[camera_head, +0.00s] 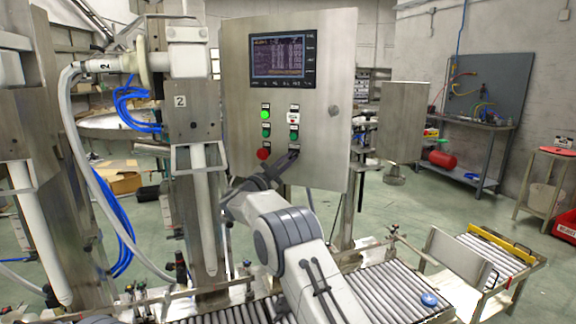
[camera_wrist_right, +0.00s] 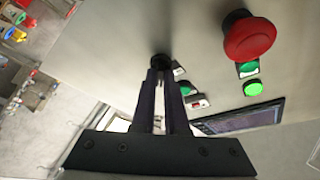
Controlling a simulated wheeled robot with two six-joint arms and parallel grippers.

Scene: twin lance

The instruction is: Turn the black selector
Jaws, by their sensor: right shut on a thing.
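The black selector (camera_wrist_right: 161,61) sits on the steel panel face in the right wrist view, at the tips of my right gripper. My right gripper (camera_wrist_right: 161,76) has its two dark fingers close together and is shut on the selector. In the head view my right gripper (camera_head: 289,160) reaches up to the lower right of the control panel (camera_head: 236,112). Its fingers mostly hide the selector there. My left gripper is not in view.
A red mushroom button (camera_head: 263,154) is close to the left of my gripper. Green lit (camera_head: 265,114) and other buttons sit above, under a screen (camera_head: 283,58). A roller conveyor (camera_head: 385,292) runs below. White pipes with blue hoses (camera_head: 130,215) stand left.

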